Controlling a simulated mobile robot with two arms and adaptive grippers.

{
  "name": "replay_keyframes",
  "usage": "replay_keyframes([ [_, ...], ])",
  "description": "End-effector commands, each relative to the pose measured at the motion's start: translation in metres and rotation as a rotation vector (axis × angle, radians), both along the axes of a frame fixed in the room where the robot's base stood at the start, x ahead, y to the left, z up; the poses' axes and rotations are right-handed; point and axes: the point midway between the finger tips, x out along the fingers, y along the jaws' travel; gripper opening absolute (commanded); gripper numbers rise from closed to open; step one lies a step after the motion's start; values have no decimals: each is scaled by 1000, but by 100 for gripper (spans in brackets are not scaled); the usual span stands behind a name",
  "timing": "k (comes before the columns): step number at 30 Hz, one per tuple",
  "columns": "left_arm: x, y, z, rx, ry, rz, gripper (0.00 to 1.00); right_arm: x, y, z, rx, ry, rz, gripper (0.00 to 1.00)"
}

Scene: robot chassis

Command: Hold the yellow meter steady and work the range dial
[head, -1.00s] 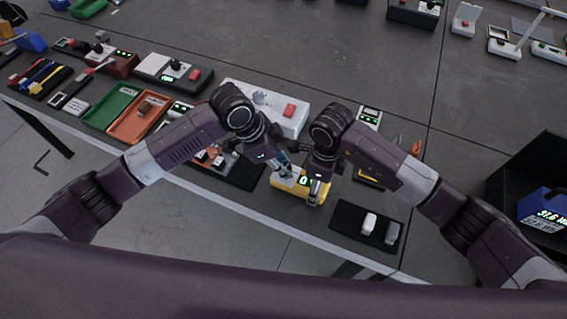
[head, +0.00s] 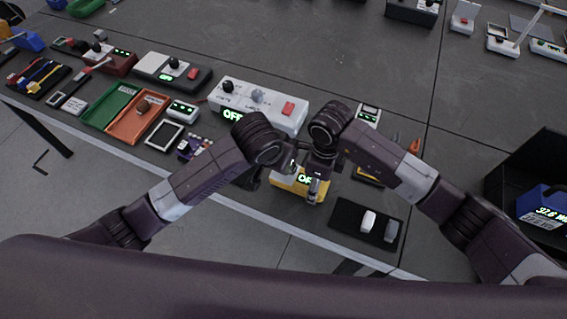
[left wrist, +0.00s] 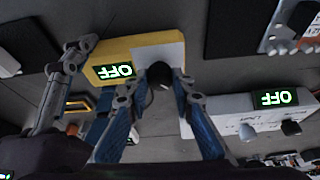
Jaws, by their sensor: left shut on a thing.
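The yellow meter (head: 284,186) lies near the bench's front edge, partly hidden by my grippers. In the left wrist view the meter (left wrist: 140,42) shows a green OFF display (left wrist: 112,71) and a pale panel with a black range dial (left wrist: 160,73). My left gripper (left wrist: 158,88) has its fingertips on either side of this dial and is shut on it; in the head view this gripper (head: 291,168) is above the meter's left part. My right gripper (head: 316,188) is at the meter's right end, against its edge; whether its fingers clamp the meter is unclear.
A white box (head: 257,108) with knobs, a red button and an OFF display stands behind the meter. A black mat (head: 352,228) with two small blocks lies to the right. Green (head: 106,106) and orange (head: 138,122) trays are left.

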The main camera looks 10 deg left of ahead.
Motion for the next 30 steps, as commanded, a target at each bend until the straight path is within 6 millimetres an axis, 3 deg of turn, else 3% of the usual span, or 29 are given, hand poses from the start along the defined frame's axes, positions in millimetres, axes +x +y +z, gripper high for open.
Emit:
replay_keyframes([
  [12, 0, -1, 0, -1, -2, 174, 0, -1, 0, 0, 0, 1, 1, 20],
  [28, 0, -1, 0, 0, -2, 194, 0, -1, 0, 0, 0, 1, 2, 20],
  [29, 0, -1, 0, 0, -2, 194, 25, -1, 0, 0, 0, 1, 2, 20],
  [30, 0, -1, 0, 0, -2, 193, 30, -1, 0, 0, 0, 1, 2, 20],
])
